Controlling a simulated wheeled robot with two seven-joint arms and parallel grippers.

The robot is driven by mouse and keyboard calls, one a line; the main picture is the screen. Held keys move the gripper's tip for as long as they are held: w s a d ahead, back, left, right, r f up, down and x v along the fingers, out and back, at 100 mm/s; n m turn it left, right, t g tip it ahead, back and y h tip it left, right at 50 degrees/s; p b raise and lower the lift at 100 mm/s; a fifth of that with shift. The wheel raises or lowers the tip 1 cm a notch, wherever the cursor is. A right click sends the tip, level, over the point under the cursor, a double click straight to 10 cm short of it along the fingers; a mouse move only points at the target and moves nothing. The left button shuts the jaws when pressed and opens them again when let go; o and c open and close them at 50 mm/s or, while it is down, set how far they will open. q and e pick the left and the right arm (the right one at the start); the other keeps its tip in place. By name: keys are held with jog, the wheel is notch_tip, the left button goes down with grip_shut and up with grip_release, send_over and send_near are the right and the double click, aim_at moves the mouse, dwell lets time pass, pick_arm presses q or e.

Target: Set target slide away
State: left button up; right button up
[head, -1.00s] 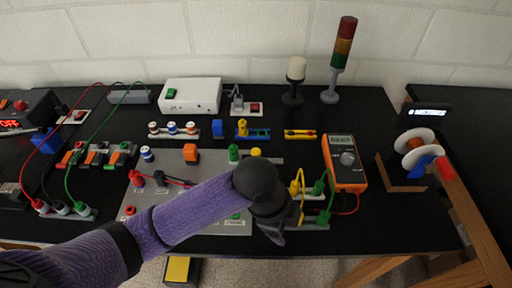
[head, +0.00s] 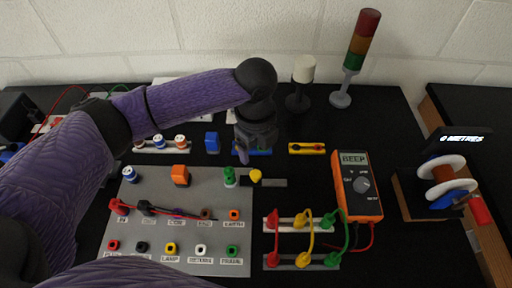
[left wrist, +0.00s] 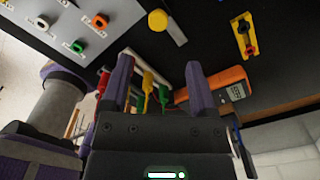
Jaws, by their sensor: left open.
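No label marks the target slide, so I cannot tell for sure which part it is. A blue rail (head: 265,152) lies behind the grey panel, mostly hidden by my left gripper. A yellow knob (head: 255,176) stands at the left end of a short dark bar, just right of the panel; it also shows in the left wrist view (left wrist: 158,20). My left gripper (head: 245,156) is over the blue rail, pointing down. In the left wrist view, its fingers (left wrist: 160,85) are apart with nothing held between them. My right gripper is not in view.
The grey panel (head: 200,262) has several sockets. Jumper-wire blocks (head: 290,225) stand at its right, next to an orange multimeter (head: 358,185) reading BEEP. A yellow fuse holder (head: 307,148) lies behind them. A signal tower (head: 359,52) and white-capped lamp (head: 301,82) stand at the back.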

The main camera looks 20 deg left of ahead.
aim_at(256, 174)
pick_arm(q)
notch_tip(256, 174, down, 10)
jog(key=b, duration=0.2)
jog(key=shift+s+r+b, duration=0.1)
jog(key=shift+s+b, duration=0.05)
jog(key=shift+b, duration=0.15)
grip_shut()
dwell(1.1)
